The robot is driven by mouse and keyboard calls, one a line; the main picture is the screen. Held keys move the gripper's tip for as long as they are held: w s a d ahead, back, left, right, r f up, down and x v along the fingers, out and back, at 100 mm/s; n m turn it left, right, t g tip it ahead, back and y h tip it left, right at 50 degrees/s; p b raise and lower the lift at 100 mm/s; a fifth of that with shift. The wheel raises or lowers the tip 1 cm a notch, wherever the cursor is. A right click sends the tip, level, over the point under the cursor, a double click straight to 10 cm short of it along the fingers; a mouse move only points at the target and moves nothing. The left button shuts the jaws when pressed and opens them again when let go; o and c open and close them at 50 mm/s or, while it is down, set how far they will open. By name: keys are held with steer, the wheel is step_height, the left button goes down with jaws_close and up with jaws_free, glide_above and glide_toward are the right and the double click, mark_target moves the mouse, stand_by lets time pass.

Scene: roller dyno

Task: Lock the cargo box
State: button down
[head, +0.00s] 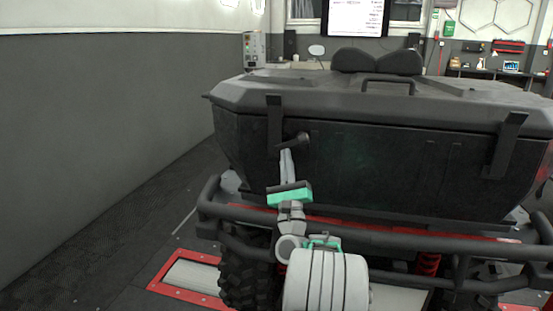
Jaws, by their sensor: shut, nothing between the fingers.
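The dark cargo box (390,165) sits on the back of a vehicle, and its lid (450,100) appears down. A left latch (274,112) and a right latch (507,140) hang from the lid's front edge over the box wall. I cannot tell whether either latch is fastened. My gripper (300,138) is shut and empty, in front of the box wall just right of the left latch. Its dark fingers blend with the wall, so I cannot tell whether they touch the latch or the box.
The vehicle's tubular rear bumper (400,240) runs below the box, under my arm. A rear wheel (248,280) stands near the red-framed roller (185,278). A grey wall (100,130) rises at left, with open floor beside it. A workbench with a laptop (511,66) is at back right.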

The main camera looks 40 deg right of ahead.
steer(key=s+a+f+m+b, duration=0.1)
steer(key=s+a+f+b, duration=0.1)
steer(key=s+f+b, duration=0.35)
steer(key=s+a+f+b, duration=0.2)
steer(key=f+b, duration=0.4)
steer(key=b, duration=0.3)
steer(key=s+a+r+p+x, duration=0.1)
steer(key=a+r+p+x, duration=0.1)
steer(key=p+x, duration=0.9)
step_height(320, 180, up, 2)
steer(key=shift+w+d+r+h, duration=0.2)
steer(key=shift+w+d+h, duration=0.2)
steer(key=shift+w+d, duration=0.4)
